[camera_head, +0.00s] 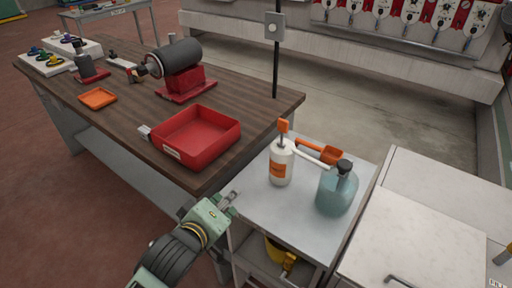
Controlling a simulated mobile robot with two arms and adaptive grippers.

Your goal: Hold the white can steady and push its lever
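The white can (281,164) stands upright on the grey cart top, with an orange label on its front. Its orange lever (284,126) sticks up at the top, and a white spout reaches right towards a blue-green bottle. My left gripper (233,201) is at the cart's left edge, left of and nearer than the can, and apart from it. Its fingers look parted, with nothing seen between them. My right gripper is not in view.
The blue-green bottle (337,190) with a dark cap stands close right of the can. An orange tool (319,150) lies behind the spout. A wooden table (125,115) with a red tray (196,137) stands left. The cart top's front left is clear.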

